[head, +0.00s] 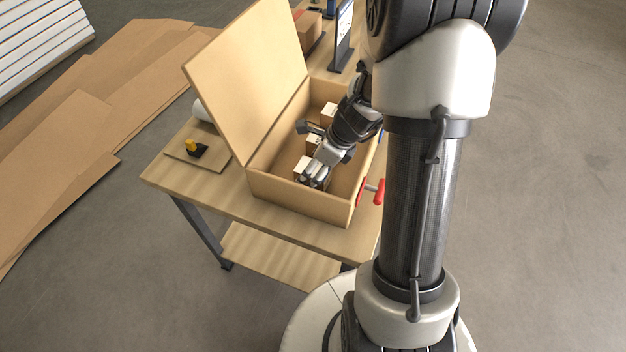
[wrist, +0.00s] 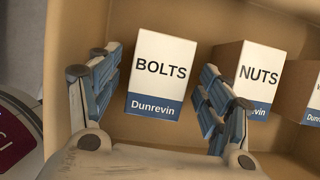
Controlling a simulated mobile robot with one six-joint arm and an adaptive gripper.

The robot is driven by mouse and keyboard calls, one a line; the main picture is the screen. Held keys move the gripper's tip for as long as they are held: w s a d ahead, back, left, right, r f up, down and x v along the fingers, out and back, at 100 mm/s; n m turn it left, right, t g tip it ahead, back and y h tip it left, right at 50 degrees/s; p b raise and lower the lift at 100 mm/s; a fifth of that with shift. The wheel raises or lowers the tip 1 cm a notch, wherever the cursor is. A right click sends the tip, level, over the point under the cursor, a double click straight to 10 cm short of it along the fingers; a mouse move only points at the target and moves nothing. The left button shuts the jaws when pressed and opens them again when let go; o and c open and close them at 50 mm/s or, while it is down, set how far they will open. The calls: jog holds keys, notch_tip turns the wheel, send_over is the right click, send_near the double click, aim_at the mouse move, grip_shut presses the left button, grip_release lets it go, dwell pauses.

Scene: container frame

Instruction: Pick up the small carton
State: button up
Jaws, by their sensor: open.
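In the wrist view, a carton marked BOLTS (wrist: 160,75) with a white top and blue Dunrevin band lies between the fingers of my gripper (wrist: 162,82). The fingers are open, with a gap showing on both sides of it. How far down they reach is unclear. A NUTS carton (wrist: 252,75) sits just right of the right finger, partly covered by it. A third carton (wrist: 308,92) is cut off at the right edge. In the head view, my gripper (head: 316,176) is inside the box beside a white-topped carton (head: 303,167).
The box's lid (head: 245,80) stands raised on the left. Its walls enclose my gripper closely. A red-handled tool (head: 374,190) is at the box's right side. A yellow and black item (head: 195,148) lies on a board at the workbench's (head: 165,178) left.

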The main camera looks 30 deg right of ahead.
jog(key=shift+x, duration=0.75)
jog(key=shift+r, duration=0.1)
jog(key=shift+c, duration=0.2)
jog(key=c, duration=1.3)
